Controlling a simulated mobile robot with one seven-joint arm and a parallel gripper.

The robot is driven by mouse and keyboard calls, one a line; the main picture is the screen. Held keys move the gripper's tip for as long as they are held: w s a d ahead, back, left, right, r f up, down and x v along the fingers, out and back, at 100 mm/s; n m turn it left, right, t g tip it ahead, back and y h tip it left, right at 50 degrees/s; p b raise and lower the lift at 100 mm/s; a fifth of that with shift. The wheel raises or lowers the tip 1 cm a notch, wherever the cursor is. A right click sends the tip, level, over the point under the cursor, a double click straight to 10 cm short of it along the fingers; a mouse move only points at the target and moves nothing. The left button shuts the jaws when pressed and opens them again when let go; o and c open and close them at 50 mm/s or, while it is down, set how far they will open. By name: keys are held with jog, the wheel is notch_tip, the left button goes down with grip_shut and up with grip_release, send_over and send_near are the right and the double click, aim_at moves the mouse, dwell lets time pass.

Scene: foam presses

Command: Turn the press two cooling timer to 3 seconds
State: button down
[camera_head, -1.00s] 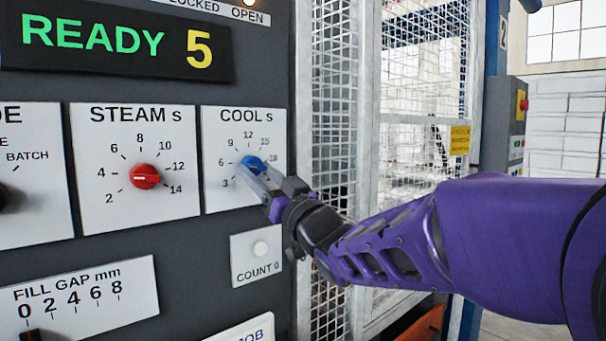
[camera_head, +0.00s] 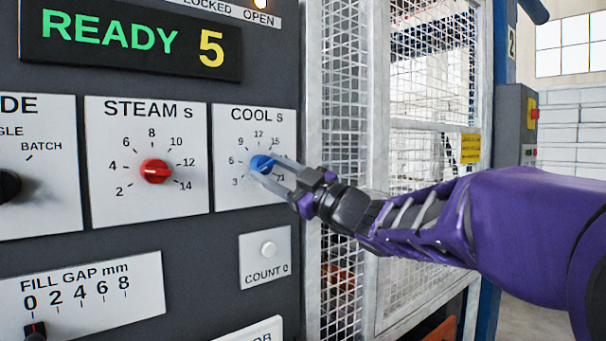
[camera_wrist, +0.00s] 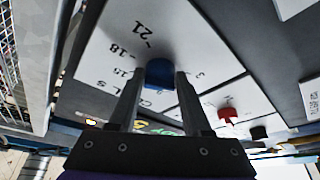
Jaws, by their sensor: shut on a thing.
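The blue cooling timer knob (camera_head: 262,163) sits in the middle of the white COOL s plate (camera_head: 232,190), whose scale starts at 3 on the lower left. My gripper (camera_head: 270,170) reaches in from the right and is shut on the knob. In the wrist view the blue knob (camera_wrist: 160,72) is between the two fingers, and the marks 18 and 21 show beside it. The knob's pointer is hidden by the fingers, so I cannot tell its setting. The display (camera_head: 135,40) reads READY 5.
The STEAM s plate with its red knob (camera_head: 156,171) is left of the COOL s plate. Below are a COUNT 0 button (camera_head: 268,249) and a FILL GAP slider (camera_head: 35,330). A wire mesh guard (camera_head: 343,100) stands right of the panel, close to my arm.

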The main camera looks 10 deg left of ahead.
jog(key=shift+n+g, duration=0.4)
jog(key=shift+n, duration=0.3)
jog(key=shift+c, duration=1.8)
grip_release()
